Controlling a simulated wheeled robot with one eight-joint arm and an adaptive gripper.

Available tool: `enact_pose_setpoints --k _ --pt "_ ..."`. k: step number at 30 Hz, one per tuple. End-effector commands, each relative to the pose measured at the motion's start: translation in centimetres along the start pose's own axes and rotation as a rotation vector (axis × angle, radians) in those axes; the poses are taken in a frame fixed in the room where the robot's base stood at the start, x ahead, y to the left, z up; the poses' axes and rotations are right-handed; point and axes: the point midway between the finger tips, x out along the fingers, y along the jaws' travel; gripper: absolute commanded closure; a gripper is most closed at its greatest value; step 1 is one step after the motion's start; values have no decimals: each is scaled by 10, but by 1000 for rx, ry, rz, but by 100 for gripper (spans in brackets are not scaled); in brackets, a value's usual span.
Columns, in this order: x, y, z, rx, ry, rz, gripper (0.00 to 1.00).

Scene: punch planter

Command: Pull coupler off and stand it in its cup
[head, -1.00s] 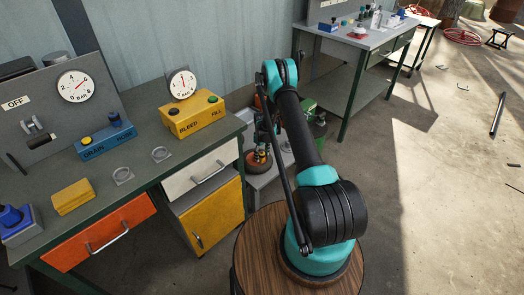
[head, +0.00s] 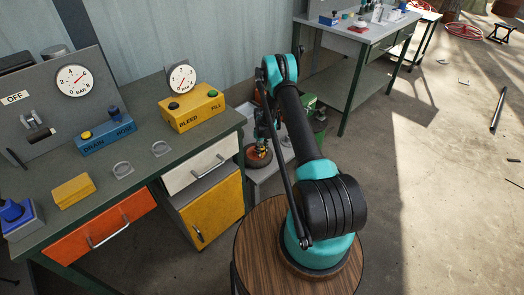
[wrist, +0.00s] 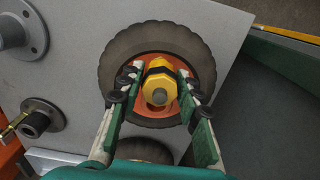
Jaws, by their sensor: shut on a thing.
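In the wrist view, the coupler (wrist: 158,88) appears as a yellow hexagonal piece with dark parts and a grey round end. It sits in front of the orange hub of a black-tyred wheel (wrist: 112,62). My gripper (wrist: 160,74) has its green fingers on either side of the coupler and is shut on it. I cannot tell whether the coupler is still joined to the wheel. In the head view, my gripper (head: 262,138) is small and partly hidden beside my arm, above the wheel (head: 258,161). I cannot tell which part is the coupler's cup.
In the wrist view, a grey flanged socket (wrist: 20,36) and a dark fitting with a brass lever (wrist: 36,121) sit on the grey plate (wrist: 82,70) to the left.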

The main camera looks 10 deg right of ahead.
Motion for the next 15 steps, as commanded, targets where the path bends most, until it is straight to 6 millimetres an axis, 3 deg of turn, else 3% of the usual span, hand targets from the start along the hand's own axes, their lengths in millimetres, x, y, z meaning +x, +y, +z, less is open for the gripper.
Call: enact_pose_setpoints --k 3,15 --pt "0 0 0 0 0 0 100" --pt "-7 0 0 0 0 0 100"
